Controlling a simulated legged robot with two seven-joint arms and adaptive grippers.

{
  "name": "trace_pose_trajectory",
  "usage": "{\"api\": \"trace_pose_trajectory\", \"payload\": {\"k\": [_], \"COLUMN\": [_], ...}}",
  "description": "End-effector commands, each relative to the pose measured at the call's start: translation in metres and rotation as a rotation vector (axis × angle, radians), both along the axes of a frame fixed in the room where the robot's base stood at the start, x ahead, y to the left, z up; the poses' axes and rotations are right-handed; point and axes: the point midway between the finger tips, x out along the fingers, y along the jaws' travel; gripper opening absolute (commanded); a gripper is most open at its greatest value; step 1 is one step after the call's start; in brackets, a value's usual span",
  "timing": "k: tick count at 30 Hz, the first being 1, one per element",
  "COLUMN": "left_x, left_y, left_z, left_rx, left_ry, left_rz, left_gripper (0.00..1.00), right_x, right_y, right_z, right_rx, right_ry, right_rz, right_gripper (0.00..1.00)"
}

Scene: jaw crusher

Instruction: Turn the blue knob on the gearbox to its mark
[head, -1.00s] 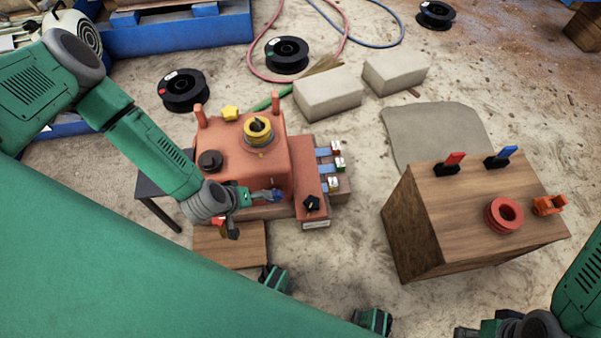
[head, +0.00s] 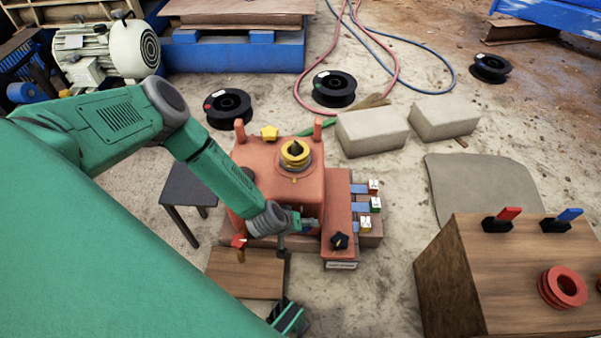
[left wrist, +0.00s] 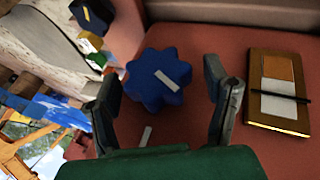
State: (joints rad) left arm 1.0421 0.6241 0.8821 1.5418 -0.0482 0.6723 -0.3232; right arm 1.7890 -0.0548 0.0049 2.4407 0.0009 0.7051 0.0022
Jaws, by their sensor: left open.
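The orange-red gearbox (head: 275,165) stands left of centre in the head view. My left gripper (head: 308,226) is at its front side, where only a bit of blue shows. In the left wrist view the lobed blue knob (left wrist: 150,92) sits on the red gearbox face with a white stripe slanting down to the right. A short white mark (left wrist: 146,135) lies on the face below the knob, out of line with the stripe. The open fingers of my left gripper (left wrist: 163,78) are on either side of the knob, with visible gaps.
A black star knob (head: 339,241) and small switches (head: 374,204) are on the gearbox's right side. A wooden box (head: 510,260) with red and blue levers stands at right. A dark stool (head: 187,186) stands left of the gearbox.

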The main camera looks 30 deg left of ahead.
Motion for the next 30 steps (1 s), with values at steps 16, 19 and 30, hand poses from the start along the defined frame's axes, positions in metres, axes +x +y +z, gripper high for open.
{"api": "trace_pose_trajectory", "payload": {"k": [16,19,30], "left_x": [0.001,0.001,0.003], "left_y": [0.000,0.000,-0.002], "left_z": [-0.002,-0.002,0.002], "left_rx": [-0.002,0.001,0.121], "left_ry": [0.001,0.003,0.070], "left_rz": [0.000,0.000,-0.005], "left_gripper": [0.19,0.19,0.20], "right_x": [0.000,0.000,0.000], "right_y": [0.000,0.000,0.000], "right_z": [-0.001,0.000,0.020], "right_rx": [0.000,0.000,0.000], "right_ry": [0.000,0.000,0.000], "right_rz": [0.000,0.000,0.000], "right_gripper": [0.40,0.40,0.40]}}
